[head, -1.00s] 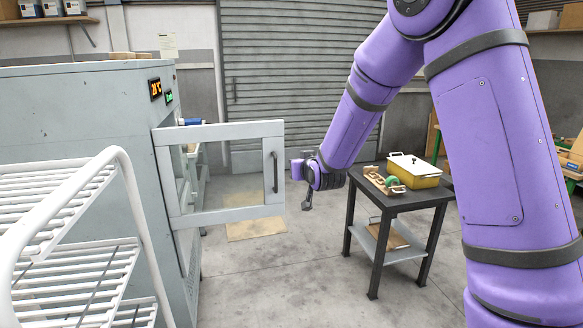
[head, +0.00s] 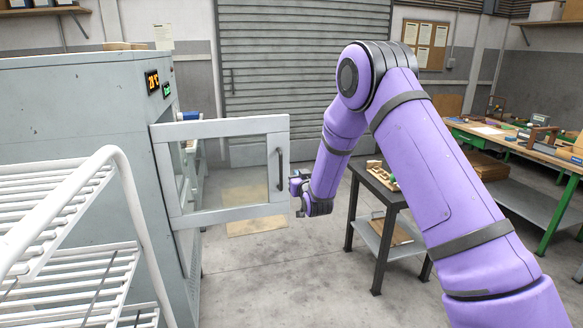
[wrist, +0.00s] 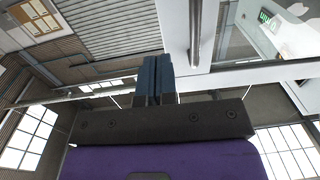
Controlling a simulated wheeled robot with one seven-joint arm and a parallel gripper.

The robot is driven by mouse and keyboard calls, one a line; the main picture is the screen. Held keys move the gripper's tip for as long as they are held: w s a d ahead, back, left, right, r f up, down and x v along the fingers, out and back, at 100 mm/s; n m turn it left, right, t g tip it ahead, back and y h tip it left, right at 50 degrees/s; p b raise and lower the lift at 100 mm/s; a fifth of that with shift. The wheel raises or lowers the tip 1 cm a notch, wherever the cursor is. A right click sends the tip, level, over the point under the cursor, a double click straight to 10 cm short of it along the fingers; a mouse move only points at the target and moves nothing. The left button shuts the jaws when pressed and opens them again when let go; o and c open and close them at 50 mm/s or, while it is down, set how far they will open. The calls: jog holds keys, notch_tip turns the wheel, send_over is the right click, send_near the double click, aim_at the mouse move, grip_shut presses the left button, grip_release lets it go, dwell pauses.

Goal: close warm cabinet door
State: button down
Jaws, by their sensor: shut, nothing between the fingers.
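The warm cabinet (head: 75,125) stands at the left in the head view. Its door (head: 225,127), a pale grey frame around a clear pane, stands wide open toward the right. A dark vertical handle (head: 280,168) is near the door's free edge. My gripper (head: 295,184) is at the free edge, just right of the handle; whether it touches the door is unclear. In the wrist view my gripper's blue fingers (wrist: 155,75) are together and empty. The handle (wrist: 195,35) and door frame (wrist: 250,75) show right of and beyond them.
A white wire rack (head: 75,240) stands in front of the cabinet at the left. A dark side table (head: 375,185) is behind my arm. A green-legged workbench (head: 530,150) is at the right.

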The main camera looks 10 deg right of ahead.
jog(key=w, duration=0.8)
jog(key=shift+w+a, duration=0.15)
jog(key=shift+w, duration=0.2)
